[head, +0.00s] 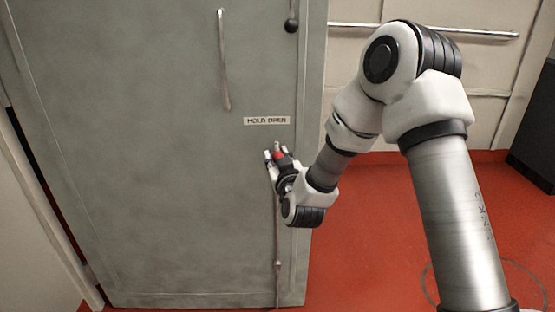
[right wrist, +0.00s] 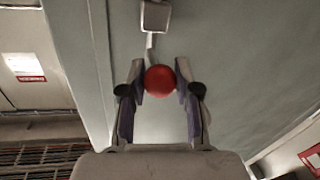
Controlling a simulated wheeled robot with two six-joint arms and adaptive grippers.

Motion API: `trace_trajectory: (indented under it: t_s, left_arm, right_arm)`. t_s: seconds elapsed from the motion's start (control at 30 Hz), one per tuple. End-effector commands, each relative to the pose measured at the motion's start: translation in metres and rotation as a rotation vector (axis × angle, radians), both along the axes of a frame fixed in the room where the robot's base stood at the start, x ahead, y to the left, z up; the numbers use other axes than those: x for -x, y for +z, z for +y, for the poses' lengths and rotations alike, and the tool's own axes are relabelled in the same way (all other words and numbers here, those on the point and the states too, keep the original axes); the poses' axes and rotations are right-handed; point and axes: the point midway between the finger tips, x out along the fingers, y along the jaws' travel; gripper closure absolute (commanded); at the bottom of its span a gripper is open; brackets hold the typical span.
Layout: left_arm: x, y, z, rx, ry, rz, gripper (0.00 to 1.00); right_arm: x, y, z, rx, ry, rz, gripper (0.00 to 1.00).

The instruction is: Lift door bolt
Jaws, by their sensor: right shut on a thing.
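The door bolt is a thin upright rod (head: 277,235) low on the right side of the grey door (head: 165,170), passing through a small guide (head: 278,265). A red ball knob (right wrist: 160,80) tops it; a bit of the knob shows red in the head view (head: 279,155). My right gripper (head: 276,151) is at the knob, below a white label. In the right wrist view, its two fingers (right wrist: 160,76) are shut on the red knob, one on each side. Part of the bolt's upper end is hidden behind the gripper. My left gripper is not in view.
A long pull handle (head: 223,60) and a black ball knob (head: 291,25) are higher on the door. The white label (head: 267,121) is just above my gripper. Pale cabinets (head: 470,60) with a rail stand behind at right. The red floor (head: 365,250) is clear.

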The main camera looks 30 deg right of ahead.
Motion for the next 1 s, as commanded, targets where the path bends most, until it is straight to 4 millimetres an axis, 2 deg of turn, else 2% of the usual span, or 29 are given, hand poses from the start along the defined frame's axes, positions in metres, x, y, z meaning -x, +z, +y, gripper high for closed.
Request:
trace_trajectory:
  t_s: [0.03,0.33,0.37,0.4,0.77,0.87,1.0]
  left_arm:
    - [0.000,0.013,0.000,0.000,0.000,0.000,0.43]
    - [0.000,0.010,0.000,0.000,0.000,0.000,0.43]
    - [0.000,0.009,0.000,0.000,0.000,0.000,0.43]
    - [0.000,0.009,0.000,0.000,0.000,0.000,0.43]
    - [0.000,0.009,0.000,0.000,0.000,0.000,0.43]
    - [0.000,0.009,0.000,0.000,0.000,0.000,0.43]
    - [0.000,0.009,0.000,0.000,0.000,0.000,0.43]
  right_arm:
    - [-0.001,0.020,0.000,0.005,0.000,-0.017,1.00]
    - [-0.002,0.019,0.000,0.006,0.000,-0.019,1.00]
    - [-0.002,0.018,0.000,0.006,0.000,-0.019,0.58]
    - [-0.002,0.018,0.000,0.005,0.000,-0.018,0.44]
    - [0.002,0.015,0.001,0.003,0.000,-0.010,0.43]
    - [0.015,0.015,0.006,0.003,0.001,-0.010,0.43]
    - [0.043,0.015,0.017,0.003,0.002,-0.008,0.43]
